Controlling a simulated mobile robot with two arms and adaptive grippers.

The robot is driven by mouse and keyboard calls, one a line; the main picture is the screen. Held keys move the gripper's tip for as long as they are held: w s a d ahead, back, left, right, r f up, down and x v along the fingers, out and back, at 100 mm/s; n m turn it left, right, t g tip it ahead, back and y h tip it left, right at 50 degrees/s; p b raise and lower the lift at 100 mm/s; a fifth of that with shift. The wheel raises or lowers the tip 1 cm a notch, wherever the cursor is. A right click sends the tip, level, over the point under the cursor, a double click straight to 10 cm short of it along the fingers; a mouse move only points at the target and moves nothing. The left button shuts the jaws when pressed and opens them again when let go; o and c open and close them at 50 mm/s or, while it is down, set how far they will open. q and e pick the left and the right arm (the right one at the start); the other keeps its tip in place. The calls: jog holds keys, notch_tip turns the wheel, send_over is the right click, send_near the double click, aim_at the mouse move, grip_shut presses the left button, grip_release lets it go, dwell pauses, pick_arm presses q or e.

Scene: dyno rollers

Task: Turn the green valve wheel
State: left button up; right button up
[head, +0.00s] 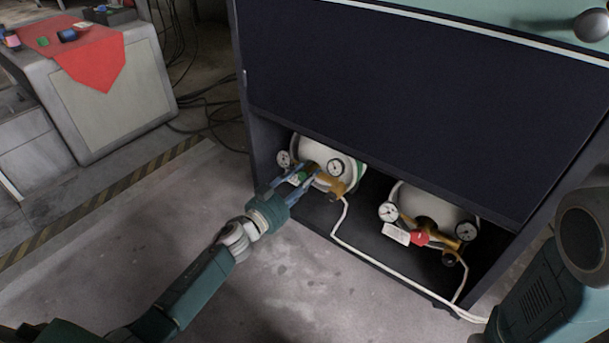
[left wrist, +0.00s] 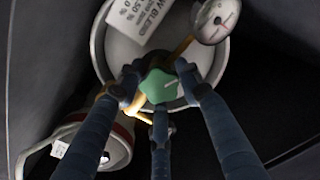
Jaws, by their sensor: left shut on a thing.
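The green valve wheel (left wrist: 158,86) sits in front of a white tank (head: 313,150) on the left side of the cabinet's lower opening. In the left wrist view the fingers of my left gripper (left wrist: 160,95) are closed around the wheel, which shows between the fingertips. In the head view my left gripper (head: 298,179) reaches into the opening from the left and hides much of the wheel. Brass fittings and dial gauges (left wrist: 214,20) are close to the fingers. My right gripper cannot be seen.
A second white tank (head: 435,205) with a red valve wheel (head: 419,238) and gauges stands to the right in the opening. A white hose (head: 370,262) runs along the dark cabinet's (head: 400,90) lower edge. Open floor lies in front. A workbench (head: 112,98) with a red cloth is at left.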

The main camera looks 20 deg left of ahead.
pick_arm(q)
jog(key=m+p, duration=0.1)
jog(key=m, duration=0.8)
jog(key=shift+m, duration=2.1)
jog(key=o, duration=1.2)
jog(key=v, duration=1.2)
